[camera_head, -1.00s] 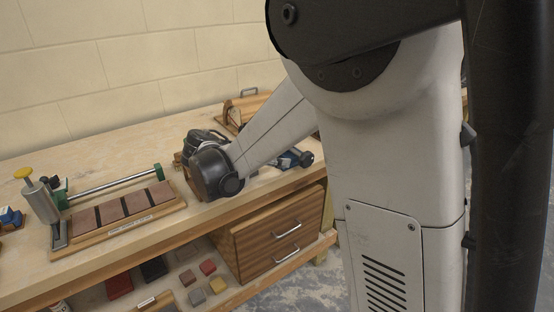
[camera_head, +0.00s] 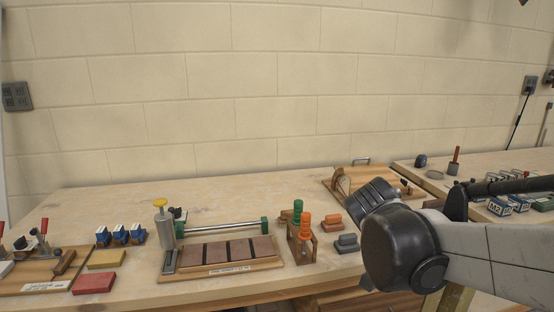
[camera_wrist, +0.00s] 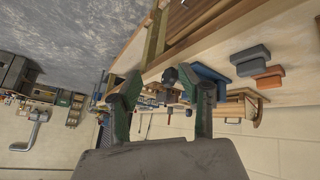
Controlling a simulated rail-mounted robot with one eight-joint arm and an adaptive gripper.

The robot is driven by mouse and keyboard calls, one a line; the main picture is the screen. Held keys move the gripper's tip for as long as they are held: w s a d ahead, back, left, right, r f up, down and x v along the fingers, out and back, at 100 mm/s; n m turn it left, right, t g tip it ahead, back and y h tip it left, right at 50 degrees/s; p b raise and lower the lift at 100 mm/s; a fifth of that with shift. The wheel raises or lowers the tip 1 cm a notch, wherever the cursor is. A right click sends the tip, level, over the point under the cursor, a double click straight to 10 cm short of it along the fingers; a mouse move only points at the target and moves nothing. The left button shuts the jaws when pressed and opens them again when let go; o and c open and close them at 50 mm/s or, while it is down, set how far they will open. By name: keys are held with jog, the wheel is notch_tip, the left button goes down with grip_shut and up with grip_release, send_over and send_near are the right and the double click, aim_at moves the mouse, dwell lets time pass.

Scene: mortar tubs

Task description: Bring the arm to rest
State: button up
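My gripper (camera_wrist: 160,80) shows in the wrist view with its two green-and-dark fingers spread apart. Nothing is held between them. Behind the gap are a bench edge and distant tools, seen upside down. In the head view my arm reaches in from the right edge, low over the front of the bench. Its rounded dark joint hides part of the bench, and the fingers cannot be made out there.
The wooden bench (camera_head: 110,205) carries a board with dark red plates (camera_head: 230,249), orange-handled tools (camera_head: 304,226), a grey block (camera_head: 347,243) and blue blocks (camera_head: 120,235). A second bench with a blue M2 box (camera_head: 499,207) stands right.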

jog(key=s+a+n+t+y+p, duration=0.1)
jog(key=s+a+n+y, duration=0.2)
jog(key=s, duration=0.4)
jog(key=s+a+n+t+y, duration=0.1)
jog(key=s+a+n+y, duration=0.2)
jog(key=s, duration=0.4)
jog(key=shift+a+r+n+t+p, duration=0.3)
jog(key=shift+a+r+t+p, duration=0.1)
jog(key=shift+a, duration=0.1)
